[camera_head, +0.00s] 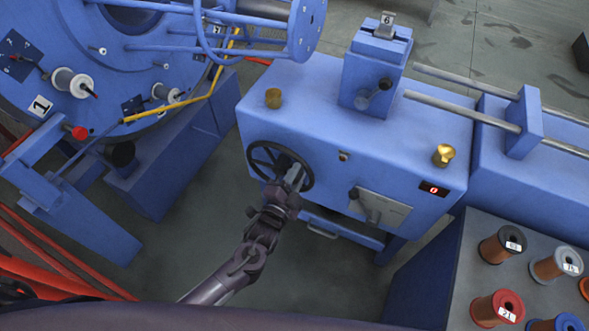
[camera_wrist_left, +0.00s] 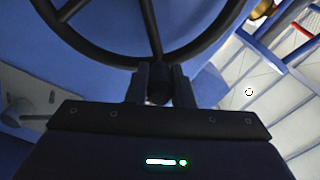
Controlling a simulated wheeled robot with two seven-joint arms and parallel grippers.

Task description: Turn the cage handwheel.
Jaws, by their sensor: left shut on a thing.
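The cage handwheel (camera_head: 251,158) is a black spoked wheel on the front face of the blue machine housing. My left gripper (camera_head: 294,184) is at the lower right of its rim, its arm reaching up from below. In the left wrist view, the handwheel (camera_wrist_left: 152,30) fills the top, with its rim and spokes showing. The left gripper's fingers (camera_wrist_left: 159,86) are shut on a dark knob, the handwheel's handle, at the rim. The gripper hides most of the handle. My right gripper is not in view.
A lever on a pale plate (camera_head: 385,208) sits right of the wheel, beside a red display (camera_head: 433,189). The big blue cage with bobbins (camera_head: 73,84) stands at left, with red rails (camera_head: 60,250) below. Wire spools (camera_head: 497,308) stand on a table at lower right.

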